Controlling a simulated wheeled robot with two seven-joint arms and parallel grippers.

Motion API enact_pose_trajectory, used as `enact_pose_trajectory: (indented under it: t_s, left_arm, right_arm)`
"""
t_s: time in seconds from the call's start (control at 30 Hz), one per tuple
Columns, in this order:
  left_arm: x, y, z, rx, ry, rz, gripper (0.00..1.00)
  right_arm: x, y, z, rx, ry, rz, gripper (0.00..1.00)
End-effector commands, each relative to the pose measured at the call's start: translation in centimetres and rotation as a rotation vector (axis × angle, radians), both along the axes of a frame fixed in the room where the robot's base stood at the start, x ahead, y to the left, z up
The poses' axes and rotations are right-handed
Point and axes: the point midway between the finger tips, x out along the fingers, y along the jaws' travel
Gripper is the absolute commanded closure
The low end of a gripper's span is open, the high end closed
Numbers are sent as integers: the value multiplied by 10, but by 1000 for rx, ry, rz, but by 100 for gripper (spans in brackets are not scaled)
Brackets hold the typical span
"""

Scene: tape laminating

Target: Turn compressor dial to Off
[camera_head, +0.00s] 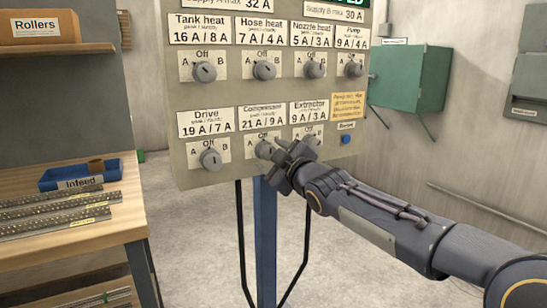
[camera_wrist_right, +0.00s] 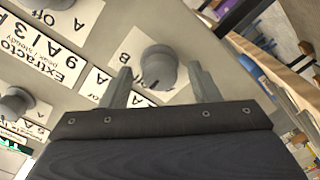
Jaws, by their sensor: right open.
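The compressor dial (camera_head: 264,149) is a grey round knob in the lower row of the control panel, under the Compressor label (camera_head: 264,116). My right gripper (camera_head: 279,150) is at this knob, coming from the right. In the right wrist view, which is upside down, the compressor dial (camera_wrist_right: 158,66) sits between the two open fingers of my right gripper (camera_wrist_right: 160,80), with a gap visible on both sides. Its B mark shows beside it; the Off mark is hidden there. I cannot tell the dial's exact setting. My left gripper is out of view.
The drive dial (camera_head: 211,159) is to the left. The extractor dial (camera_head: 312,141) is close on the right, partly behind my gripper. Several more dials sit above on the grey panel (camera_head: 184,88). A wooden bench (camera_head: 105,232) with a blue infeed tray (camera_head: 60,178) stands left.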

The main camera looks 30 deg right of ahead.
Motion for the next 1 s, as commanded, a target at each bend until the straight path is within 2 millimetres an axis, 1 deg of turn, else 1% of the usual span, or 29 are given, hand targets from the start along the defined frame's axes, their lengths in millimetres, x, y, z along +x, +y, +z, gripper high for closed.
enact_pose_trajectory:
  t_s: [0.07,0.17,0.27,0.5,0.6,0.73,1.0]
  left_arm:
    - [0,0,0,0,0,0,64]
    - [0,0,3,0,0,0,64]
    - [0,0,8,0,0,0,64]
    - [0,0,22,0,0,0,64]
    - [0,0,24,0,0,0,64]
    - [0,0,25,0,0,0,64]
    - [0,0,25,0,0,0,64]
  right_arm:
    - [0,0,0,0,-1,-1,44]
    - [-6,-1,3,0,-3,-1,44]
    - [-21,-2,4,1,-3,-1,44]
    - [-61,-2,4,-1,-2,-1,44]
    - [-72,-3,2,0,-1,-1,44]
    - [-78,-3,1,1,0,0,44]
    - [-78,-3,0,0,0,0,44]
